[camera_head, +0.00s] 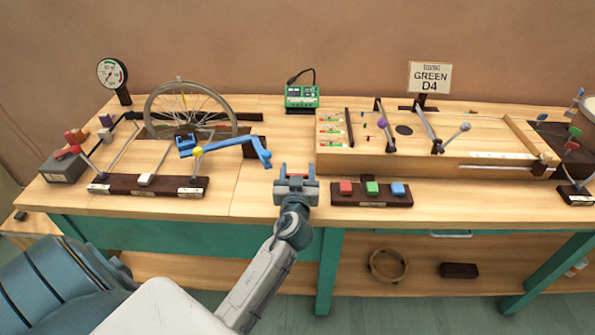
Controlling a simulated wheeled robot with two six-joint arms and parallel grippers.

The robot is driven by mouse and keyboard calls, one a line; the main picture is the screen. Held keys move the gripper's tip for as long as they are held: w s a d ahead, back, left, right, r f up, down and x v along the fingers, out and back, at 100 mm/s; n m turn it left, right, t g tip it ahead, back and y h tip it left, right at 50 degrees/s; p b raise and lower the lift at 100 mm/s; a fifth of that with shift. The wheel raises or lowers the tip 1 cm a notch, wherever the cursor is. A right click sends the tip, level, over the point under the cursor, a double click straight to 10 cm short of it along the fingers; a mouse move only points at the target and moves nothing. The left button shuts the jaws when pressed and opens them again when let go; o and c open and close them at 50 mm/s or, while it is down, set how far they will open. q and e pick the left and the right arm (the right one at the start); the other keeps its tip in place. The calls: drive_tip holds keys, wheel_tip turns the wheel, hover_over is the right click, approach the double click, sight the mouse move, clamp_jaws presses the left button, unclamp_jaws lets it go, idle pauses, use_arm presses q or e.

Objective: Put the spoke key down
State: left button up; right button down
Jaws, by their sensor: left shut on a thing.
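My left gripper (297,173) is over the front middle of the wooden bench (245,205), in front of the green device. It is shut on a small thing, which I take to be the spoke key. A little red shows between the fingers, but the gripper hides most of what it holds and its shape cannot be made out. I cannot tell how far above the bench top the gripper is. My right gripper is not in view.
A spoked wheel (191,110) and a blue lever (252,146) stand to the left. A dark block with red, green and blue buttons (372,189) lies close right of the gripper. A green device (301,97) stands behind. Bare wood shows left of the gripper.

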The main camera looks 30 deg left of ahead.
use_arm(q)
drive_tip(key=o, duration=1)
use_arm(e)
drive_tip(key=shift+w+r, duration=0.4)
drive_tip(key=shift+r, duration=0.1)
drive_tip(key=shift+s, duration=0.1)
use_arm(q)
drive_tip(key=shift+r, duration=0.1)
drive_tip(key=shift+s+d+f, duration=0.25)
drive_tip(key=shift+s+d, duration=0.1)
drive_tip(key=shift+s, duration=0.2)
drive_tip(key=b+v, duration=0.2)
drive_tip(key=v, duration=0.8)
drive_tip(key=shift+s+d+r, duration=0.15)
drive_tip(key=shift+s+d, duration=0.1)
drive_tip(key=shift+s, duration=0.05)
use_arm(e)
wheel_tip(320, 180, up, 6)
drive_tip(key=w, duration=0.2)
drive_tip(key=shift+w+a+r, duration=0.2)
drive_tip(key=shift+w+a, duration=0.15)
